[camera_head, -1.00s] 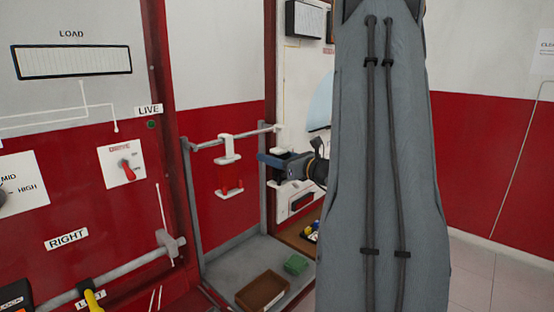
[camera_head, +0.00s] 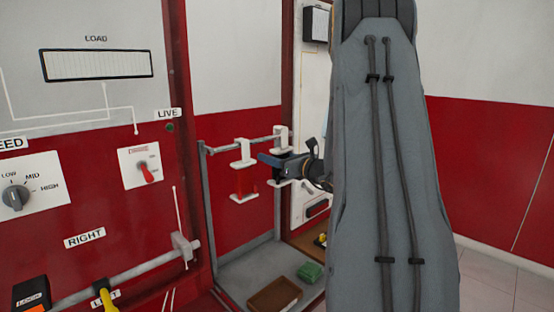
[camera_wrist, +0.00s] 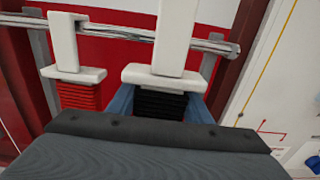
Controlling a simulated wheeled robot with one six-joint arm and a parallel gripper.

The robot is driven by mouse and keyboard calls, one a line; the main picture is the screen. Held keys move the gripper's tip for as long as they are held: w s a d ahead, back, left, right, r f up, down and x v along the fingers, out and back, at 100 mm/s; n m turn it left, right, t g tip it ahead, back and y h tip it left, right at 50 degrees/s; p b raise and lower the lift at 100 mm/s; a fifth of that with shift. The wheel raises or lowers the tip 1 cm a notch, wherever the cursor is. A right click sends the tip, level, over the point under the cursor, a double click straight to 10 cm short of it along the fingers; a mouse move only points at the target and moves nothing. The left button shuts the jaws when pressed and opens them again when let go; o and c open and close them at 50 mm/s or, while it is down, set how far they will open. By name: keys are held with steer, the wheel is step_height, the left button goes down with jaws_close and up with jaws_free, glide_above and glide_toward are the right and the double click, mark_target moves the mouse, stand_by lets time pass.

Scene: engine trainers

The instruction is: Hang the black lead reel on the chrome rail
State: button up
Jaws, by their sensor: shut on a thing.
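The black lead reel (camera_wrist: 155,104) has a white flange and a white hanger. My gripper (camera_wrist: 158,110) has its blue fingers on both sides of the black reel and is shut on it. The chrome rail (camera_wrist: 118,34) passes behind the black reel's hanger in the wrist view. The hanger's top is cut off there, so I cannot tell whether it is over the rail. In the head view the black reel (camera_head: 284,168) is upright at the rail's right end, partly hidden by my gripper (camera_head: 268,160). The rail (camera_head: 222,148) also shows there.
A red reel (camera_head: 245,183) hangs on the rail just left of the black one; it also shows in the wrist view (camera_wrist: 78,95). Grey posts (camera_head: 208,205) hold the rail. A brown tray (camera_head: 275,296) and a green block (camera_head: 309,271) are below. A red panel stands left.

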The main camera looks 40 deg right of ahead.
steer(key=shift+w+a+f+b, duration=0.1)
steer(key=shift+w+f+b, duration=0.25)
steer(key=shift+w, duration=0.35)
steer(key=shift+w+a+f+b, duration=0.1)
steer(key=shift+w+f+b, duration=0.2)
steer(key=shift+w, duration=0.45)
steer(key=shift+w+a+f+b, duration=0.1)
steer(key=shift+w+f+b, duration=0.25)
steer(key=shift+w, duration=0.35)
steer(key=o, duration=1.2)
steer(key=shift+o, duration=0.2)
steer(key=shift+f, duration=0.1)
steer(key=s, duration=0.2)
steer(key=s+b, duration=0.1)
steer(key=s, duration=0.2)
steer(key=s+d+b, duration=0.1)
steer(key=s, duration=0.1)
steer(key=shift+s, duration=0.4)
